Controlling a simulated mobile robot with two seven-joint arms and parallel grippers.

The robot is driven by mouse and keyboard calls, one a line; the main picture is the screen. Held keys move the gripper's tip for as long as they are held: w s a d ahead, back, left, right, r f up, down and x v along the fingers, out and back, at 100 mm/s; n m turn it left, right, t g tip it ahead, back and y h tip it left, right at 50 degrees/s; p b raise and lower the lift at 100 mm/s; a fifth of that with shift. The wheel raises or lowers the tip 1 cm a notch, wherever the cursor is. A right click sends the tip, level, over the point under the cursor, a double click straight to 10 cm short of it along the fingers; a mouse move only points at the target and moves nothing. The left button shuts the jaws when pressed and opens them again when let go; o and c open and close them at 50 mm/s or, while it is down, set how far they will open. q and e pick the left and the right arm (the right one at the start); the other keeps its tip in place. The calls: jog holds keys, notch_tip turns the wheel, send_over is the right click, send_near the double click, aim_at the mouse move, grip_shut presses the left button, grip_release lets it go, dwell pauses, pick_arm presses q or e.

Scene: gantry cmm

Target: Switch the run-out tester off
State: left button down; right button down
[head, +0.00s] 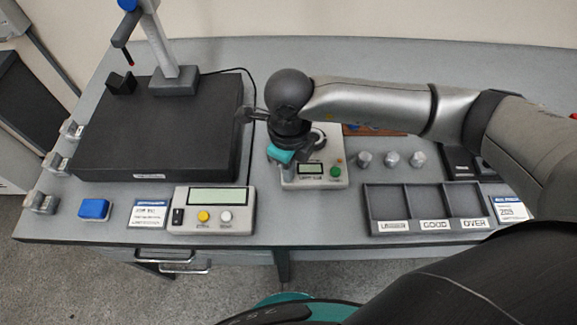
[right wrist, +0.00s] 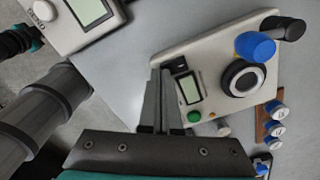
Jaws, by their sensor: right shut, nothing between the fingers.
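The run-out tester (head: 334,172) is a cream box in the middle of the bench, with a small green display (head: 311,169) and a green button (head: 335,172). My right gripper (head: 281,163) is over its left side, pointing down, and hides part of it. In the right wrist view the shut, empty fingers (right wrist: 166,74) are close beside a small black switch (right wrist: 180,65) near the display (right wrist: 189,89). I cannot tell whether they touch it or which way it is set. The display is lit greenish. My left gripper is not in view.
A black granite plate (head: 150,130) with a probe stand is at left. A readout box (head: 212,225) stands in front of it. A sorting tray (head: 408,197) and several metal cylinders (head: 391,159) are right of the tester. A blue block (head: 94,209) lies front left.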

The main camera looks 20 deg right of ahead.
notch_tip(320, 180, up, 7)
jog(key=p, duration=0.5)
dwell(0.8)
